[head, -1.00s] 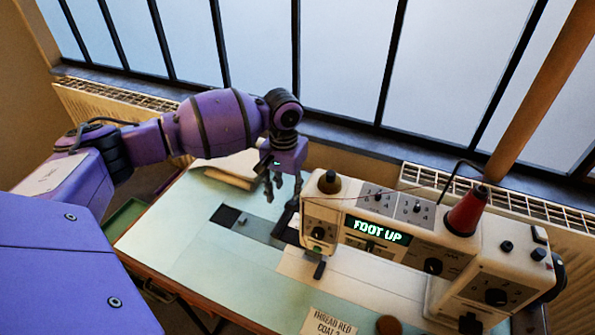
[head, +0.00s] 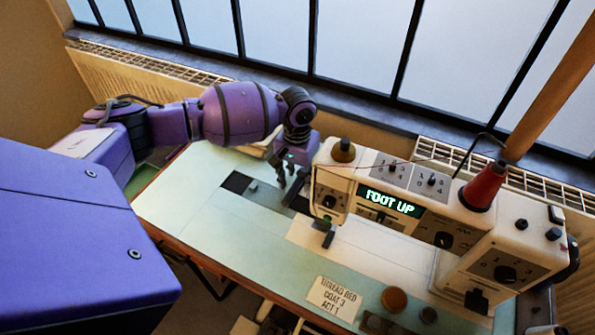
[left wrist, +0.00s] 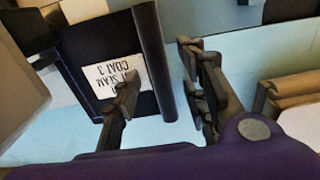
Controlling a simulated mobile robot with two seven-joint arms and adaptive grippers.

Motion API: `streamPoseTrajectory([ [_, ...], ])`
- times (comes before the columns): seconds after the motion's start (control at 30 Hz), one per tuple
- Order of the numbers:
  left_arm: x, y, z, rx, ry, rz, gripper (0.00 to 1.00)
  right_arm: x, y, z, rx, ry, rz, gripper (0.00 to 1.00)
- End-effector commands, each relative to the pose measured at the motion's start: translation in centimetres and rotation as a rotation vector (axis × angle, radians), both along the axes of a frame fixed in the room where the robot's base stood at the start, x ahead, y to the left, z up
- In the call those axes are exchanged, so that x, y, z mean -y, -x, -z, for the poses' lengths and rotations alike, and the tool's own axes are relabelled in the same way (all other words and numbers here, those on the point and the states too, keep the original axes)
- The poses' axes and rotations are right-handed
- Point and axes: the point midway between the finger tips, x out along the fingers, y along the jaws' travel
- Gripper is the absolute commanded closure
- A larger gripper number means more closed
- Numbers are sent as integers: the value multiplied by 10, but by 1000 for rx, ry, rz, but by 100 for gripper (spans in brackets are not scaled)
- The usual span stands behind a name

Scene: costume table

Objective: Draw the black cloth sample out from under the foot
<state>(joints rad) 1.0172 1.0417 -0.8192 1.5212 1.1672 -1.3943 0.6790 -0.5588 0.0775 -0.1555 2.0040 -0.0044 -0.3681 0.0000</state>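The cream sewing machine (head: 400,225) stands on the pale green table, its display reading "FOOT UP". My left gripper (head: 287,180) is low beside the machine's left end, with its fingers apart. In the left wrist view, the open gripper (left wrist: 165,98) shows with one finger in front of a white label on a black flat piece (left wrist: 85,50), which looks like the cloth sample. A dark bar runs along that piece's edge, between the fingers. I cannot tell whether a finger touches the cloth. The foot itself is not clear. My right gripper is not in view.
A black patch (head: 237,182) lies left of the gripper. A folded tan pile (left wrist: 295,100) is at the right of the wrist view. A red thread cone (head: 484,188) tops the machine. A lettered card (head: 333,299) lies in front. The table's front left is clear.

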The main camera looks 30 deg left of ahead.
Motion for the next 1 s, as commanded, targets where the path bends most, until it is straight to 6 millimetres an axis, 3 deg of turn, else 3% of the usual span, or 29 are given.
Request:
streamPoseTrajectory([
  [0.27, 0, 0, 1, 0, 0, 0, 60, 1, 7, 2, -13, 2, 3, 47],
  [0.6, 0, 0, 1, -1, 0, 0, 100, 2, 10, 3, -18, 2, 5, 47],
  [1.0, -7, 4, -2, 0, 0, 0, 100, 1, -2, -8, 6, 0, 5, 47],
])
